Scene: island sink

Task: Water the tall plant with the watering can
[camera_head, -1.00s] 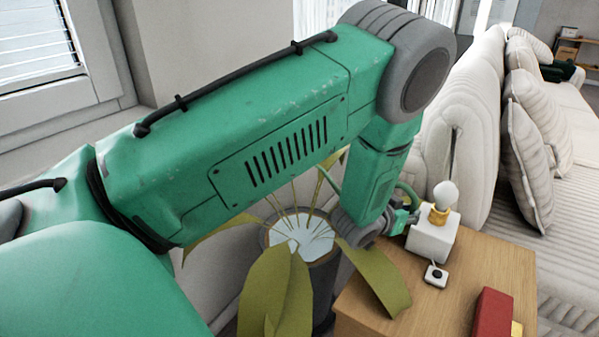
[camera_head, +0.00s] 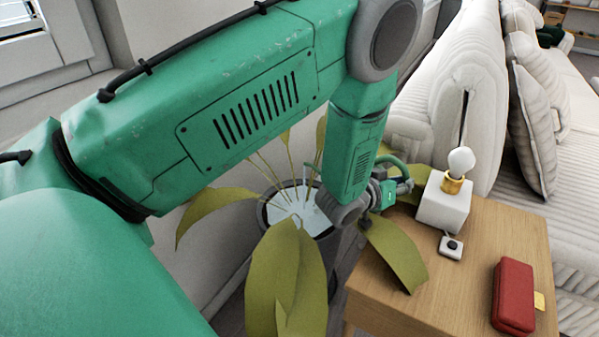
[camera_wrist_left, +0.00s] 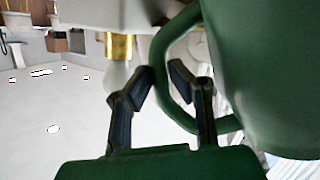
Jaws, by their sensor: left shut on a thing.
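The tall plant (camera_head: 285,280) has broad yellow-green leaves and stands in a dark grey pot (camera_head: 325,245) with a pale top surface. My left gripper (camera_head: 396,186) is beside the pot, above the table's left edge. In the wrist view my left gripper (camera_wrist_left: 164,76) is shut on the looped handle of the green watering can (camera_wrist_left: 265,70). In the head view, only a bit of the green handle shows by the gripper, and my arm hides most of the can. A thin green piece over the pot looks like its spout. My right gripper is not in view.
A wooden side table (camera_head: 440,290) is right of the pot. A pale sofa (camera_head: 440,100) stands behind, and a wall is at left.

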